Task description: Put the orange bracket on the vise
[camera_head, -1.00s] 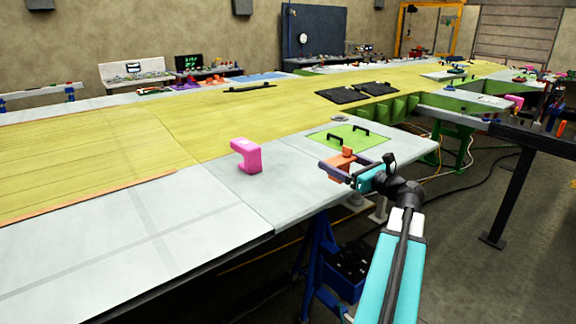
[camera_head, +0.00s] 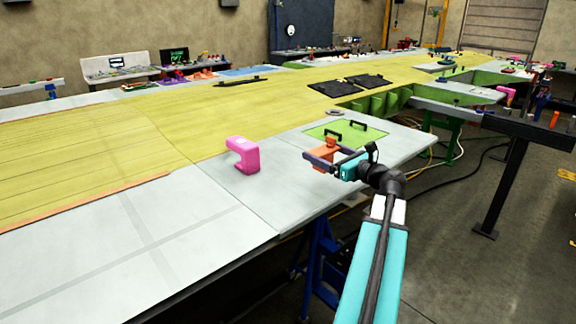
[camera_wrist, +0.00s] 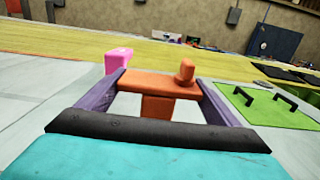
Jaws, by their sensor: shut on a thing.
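The orange bracket (camera_head: 327,147) is held between the purple fingers of my gripper (camera_head: 322,160), above the grey-white edge panel of the wing. In the wrist view the bracket (camera_wrist: 150,82) spans the gap between both fingers (camera_wrist: 158,92), with a round knob up on its right side and a tab hanging down. My gripper is shut on it. No vise can be made out for certain; a dark blue object (camera_head: 541,103) on the black bench at the right is too small to identify.
A pink bracket (camera_head: 243,155) stands on the wing panel left of my gripper. A green plate with black handles (camera_head: 345,134) lies just behind it. The black bench (camera_head: 530,128) stands at the right, with open floor (camera_head: 450,220) between it and the wing.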

